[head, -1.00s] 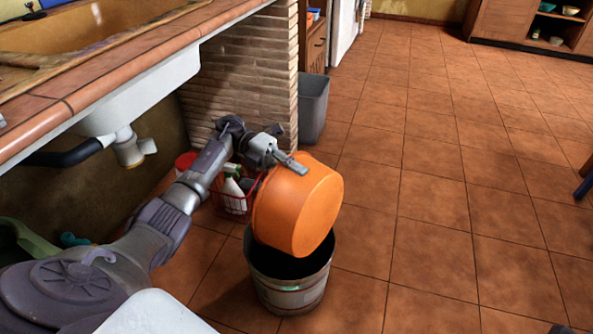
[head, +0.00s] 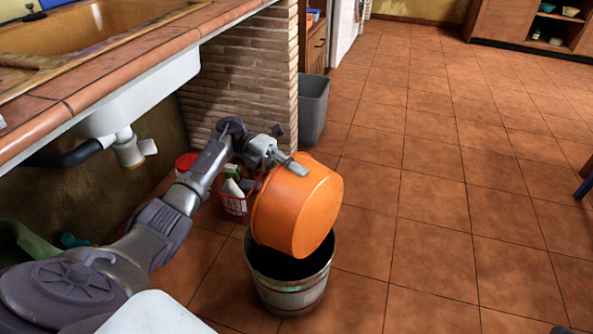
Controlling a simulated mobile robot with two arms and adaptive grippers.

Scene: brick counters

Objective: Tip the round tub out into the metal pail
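The round orange tub (head: 298,208) is tilted on its side above the metal pail, its base facing right and toward me. Its opening faces away, so its inside is hidden. My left gripper (head: 291,165) is shut on the tub's upper edge. The metal pail (head: 292,296) stands upright on the floor right below the tub. Its dark inside shows partly, and I cannot tell what is in it. My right gripper is not in view.
A red basket (head: 233,203) with bottles stands behind the pail, by the brick pillar (head: 248,90). A grey bin (head: 312,108) stands farther back. The sink counter (head: 105,62) overhangs on the left. The tiled floor (head: 450,200) to the right is clear.

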